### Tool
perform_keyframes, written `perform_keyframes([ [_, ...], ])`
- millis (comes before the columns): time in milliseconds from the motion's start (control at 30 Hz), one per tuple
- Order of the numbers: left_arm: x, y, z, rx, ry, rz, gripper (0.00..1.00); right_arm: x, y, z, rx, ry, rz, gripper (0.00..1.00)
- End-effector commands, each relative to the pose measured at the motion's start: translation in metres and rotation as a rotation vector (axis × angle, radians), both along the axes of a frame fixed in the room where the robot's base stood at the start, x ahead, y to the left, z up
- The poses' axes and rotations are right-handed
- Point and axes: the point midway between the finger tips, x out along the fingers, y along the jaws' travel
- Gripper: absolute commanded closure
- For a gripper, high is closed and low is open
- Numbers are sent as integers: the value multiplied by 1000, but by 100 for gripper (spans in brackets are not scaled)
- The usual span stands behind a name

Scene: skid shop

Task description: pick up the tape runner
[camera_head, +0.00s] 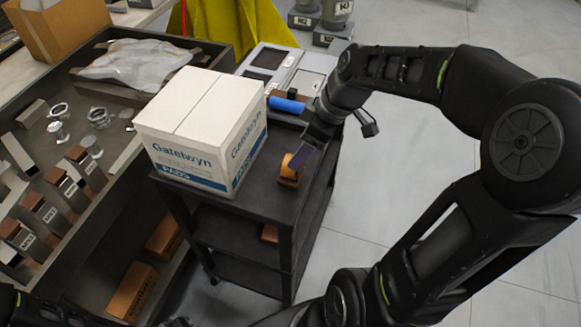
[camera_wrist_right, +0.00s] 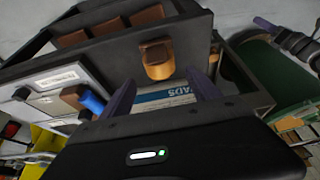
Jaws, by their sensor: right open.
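A small orange item in a brown block (camera_head: 288,170), which looks like the tape runner, sits on the dark cart top right of the white carton. It also shows in the right wrist view (camera_wrist_right: 158,62), just ahead of the fingertips and roughly between their lines. My right gripper (camera_head: 303,158) is above and right beside it. In the wrist view its purple fingers (camera_wrist_right: 162,82) are apart with nothing held. Whether they touch the item cannot be told. My left gripper is not clearly visible.
The white Gatelwyn carton (camera_head: 196,130) stands close left on the cart (camera_head: 262,215). A blue cylinder (camera_head: 287,104) in a brown block and grey panelled boxes (camera_head: 305,75) lie behind. A workbench with jars and blocks is left. Open floor lies right.

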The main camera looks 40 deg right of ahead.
Motion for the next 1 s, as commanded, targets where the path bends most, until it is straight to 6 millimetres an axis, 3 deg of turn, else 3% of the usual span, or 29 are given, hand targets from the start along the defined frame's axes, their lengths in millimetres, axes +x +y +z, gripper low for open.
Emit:
perform_keyframes([
  [200, 0, 0, 2, 1, 1, 1, 100, 6, 5, -19, 1, 2, 0, 29],
  [567, 0, 0, 4, 1, 1, 1, 100, 7, 6, -23, 2, 3, 0, 29],
  [900, -2, 1, 14, 4, 5, 2, 100, 21, 15, -63, 2, 4, 1, 29],
  [1000, -2, 1, 14, 4, 6, 2, 100, 23, 16, -67, 1, 2, 1, 29],
])
